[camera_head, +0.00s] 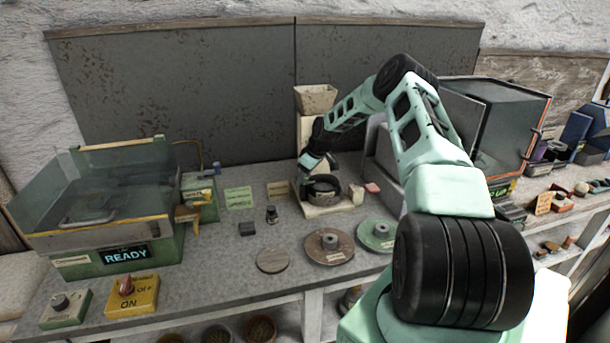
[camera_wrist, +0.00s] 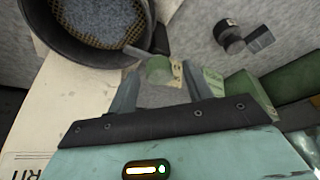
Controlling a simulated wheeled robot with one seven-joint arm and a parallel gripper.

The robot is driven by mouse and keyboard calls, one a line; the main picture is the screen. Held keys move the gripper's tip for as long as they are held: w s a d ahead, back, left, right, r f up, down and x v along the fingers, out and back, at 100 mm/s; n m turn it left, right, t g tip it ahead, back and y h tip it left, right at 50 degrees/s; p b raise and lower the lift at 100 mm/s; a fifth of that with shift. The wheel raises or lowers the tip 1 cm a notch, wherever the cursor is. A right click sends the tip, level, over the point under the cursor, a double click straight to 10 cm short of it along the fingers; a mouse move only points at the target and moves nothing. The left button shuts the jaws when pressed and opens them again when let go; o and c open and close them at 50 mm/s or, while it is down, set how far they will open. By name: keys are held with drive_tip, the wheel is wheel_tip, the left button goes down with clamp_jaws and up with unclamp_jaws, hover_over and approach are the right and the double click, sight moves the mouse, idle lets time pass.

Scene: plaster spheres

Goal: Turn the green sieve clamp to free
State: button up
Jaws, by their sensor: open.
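The sieve (camera_wrist: 95,25) is a dark round pan with mesh and grey grains in it, at the upper left of the wrist view. The green sieve clamp (camera_wrist: 158,67) is a small green knob on a short pale lever by the pan's rim. My gripper (camera_wrist: 159,76) is open, with one finger on each side of the green knob. I cannot tell whether either finger touches it. In the head view the sieve (camera_head: 323,188) sits on a pale stand at mid bench, with my gripper (camera_head: 309,166) over its left side; the clamp is hidden there.
A grey cabinet (camera_head: 510,118) stands at right.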

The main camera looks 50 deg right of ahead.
drive_tip(key=c, duration=1)
drive_tip(key=shift+o, duration=0.2)
drive_tip(key=shift+b, duration=0.3)
drive_tip(key=m+h+b, duration=0.1)
drive_tip(key=m+b, duration=0.3)
drive_tip(key=shift+w+a+f+m+h, duration=0.1)
drive_tip(key=shift+a+m+h, duration=0.05)
drive_tip(key=shift+m+h, duration=0.2)
drive_tip(key=m+h+b, duration=0.2)
drive_tip(key=m+b, duration=0.1)
drive_tip(key=m, duration=0.1)
drive_tip(key=shift+a+m, duration=0.15)
drive_tip(key=shift+m, duration=0.1)
drive_tip(key=m+b, duration=0.1)
drive_tip(key=m, duration=0.1)
drive_tip(key=m+g+h+b, duration=0.1)
drive_tip(key=m, duration=0.1)
drive_tip(key=shift+w+g, duration=0.15)
drive_tip(key=shift+g, duration=0.15)
drive_tip(key=m+g, duration=0.1)
drive_tip(key=m, duration=0.3)
drive_tip(key=shift+r+h, duration=0.2)
drive_tip(key=shift+h, duration=0.15)
drive_tip(key=shift+m+g, duration=0.3)
drive_tip(key=shift+m, duration=0.1)
drive_tip(key=o, duration=1)
drive_tip(key=shift+c, duration=0.2)
